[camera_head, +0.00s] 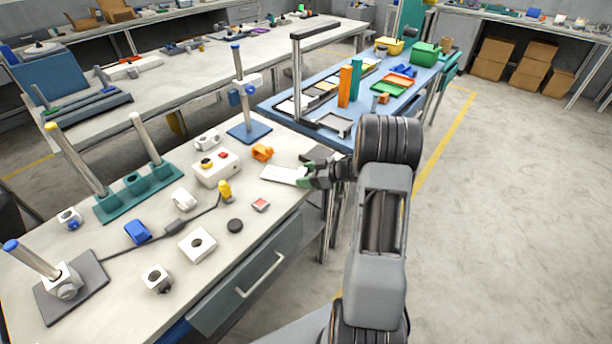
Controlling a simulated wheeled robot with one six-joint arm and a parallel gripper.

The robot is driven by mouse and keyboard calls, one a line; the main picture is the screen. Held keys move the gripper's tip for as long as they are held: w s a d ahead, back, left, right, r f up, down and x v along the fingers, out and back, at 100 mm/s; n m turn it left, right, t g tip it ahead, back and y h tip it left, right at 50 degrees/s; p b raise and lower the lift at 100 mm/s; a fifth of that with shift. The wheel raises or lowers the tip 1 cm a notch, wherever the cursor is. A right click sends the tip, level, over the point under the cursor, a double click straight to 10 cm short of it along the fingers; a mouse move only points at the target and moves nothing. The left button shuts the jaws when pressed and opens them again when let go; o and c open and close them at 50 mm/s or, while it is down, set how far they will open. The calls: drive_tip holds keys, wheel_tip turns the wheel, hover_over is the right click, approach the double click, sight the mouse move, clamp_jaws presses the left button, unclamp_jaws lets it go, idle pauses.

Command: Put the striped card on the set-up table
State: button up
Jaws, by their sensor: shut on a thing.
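My gripper (304,178) is at the right edge of the near white-topped table (215,252), low over its surface. It is shut on a pale flat card (280,174), which reaches out to the left of the fingers. Stripes on the card are too small to make out, and its right end is hidden by the fingers. I cannot tell whether the card touches the tabletop. A blue-topped table (285,103) stands beyond the near table. Which table is the set-up table is not marked.
An orange part (262,152), a white box with buttons (216,167) and a yellow-topped part (224,190) lie near the card. A post on a blue base (248,132) stands behind. Tall orange (344,86) and teal blocks stand on the blue-topped table. Open floor lies right.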

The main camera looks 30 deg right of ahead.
drive_tip(key=shift+f, duration=0.2)
drive_tip(key=o, duration=1)
drive_tip(key=shift+c, duration=0.2)
